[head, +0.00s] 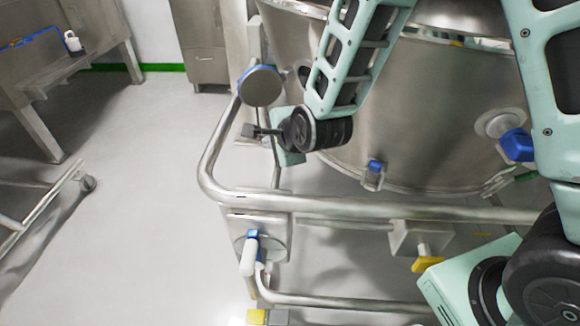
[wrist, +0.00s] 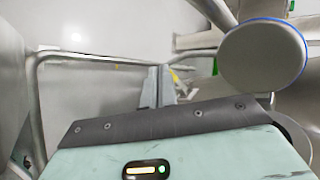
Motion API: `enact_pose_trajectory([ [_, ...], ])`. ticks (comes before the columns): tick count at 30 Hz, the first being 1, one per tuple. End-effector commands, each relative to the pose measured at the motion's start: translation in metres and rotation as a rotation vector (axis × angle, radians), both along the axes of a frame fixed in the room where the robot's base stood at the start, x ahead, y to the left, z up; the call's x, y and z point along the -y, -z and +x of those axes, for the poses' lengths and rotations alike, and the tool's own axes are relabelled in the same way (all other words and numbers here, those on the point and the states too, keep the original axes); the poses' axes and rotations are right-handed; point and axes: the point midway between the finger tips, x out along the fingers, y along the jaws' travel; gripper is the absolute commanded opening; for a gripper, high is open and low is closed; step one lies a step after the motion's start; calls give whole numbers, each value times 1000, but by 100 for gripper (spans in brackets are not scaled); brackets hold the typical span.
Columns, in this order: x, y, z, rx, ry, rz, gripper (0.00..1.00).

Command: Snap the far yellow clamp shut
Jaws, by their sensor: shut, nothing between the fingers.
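Two yellow parts show in the head view. One is a yellow lever (head: 428,264) hanging under a grey block below the steel rail. The other is a yellow piece (head: 257,316) at the bottom edge, partly cut off. I cannot tell which is the far clamp. A thin yellow piece (wrist: 176,77) shows just beyond my fingers in the wrist view; its identity is unclear. My gripper (head: 250,131) is shut and empty, pointing left beside the vessel, well above and apart from both yellow parts. Its fingers (wrist: 160,86) also show in the wrist view.
A steel vessel (head: 440,110) stands right behind my arm. A round blue-rimmed disc (head: 260,86) is close above my gripper. A bent steel rail (head: 212,165) runs around below it, with a blue-and-white valve handle (head: 249,255). Open floor (head: 130,200) lies left.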

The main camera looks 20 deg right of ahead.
Motion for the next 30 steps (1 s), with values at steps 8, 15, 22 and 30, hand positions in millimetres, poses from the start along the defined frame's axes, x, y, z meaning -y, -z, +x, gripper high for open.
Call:
enact_pose_trajectory([
  [8, 57, 120, 58, 193, 466, 389, 0],
  [15, 89, 156, 74, 332, 633, 612, 0],
  [22, 94, 160, 87, 358, 655, 655, 0],
  [30, 96, 173, 132, 358, 653, 653, 0],
])
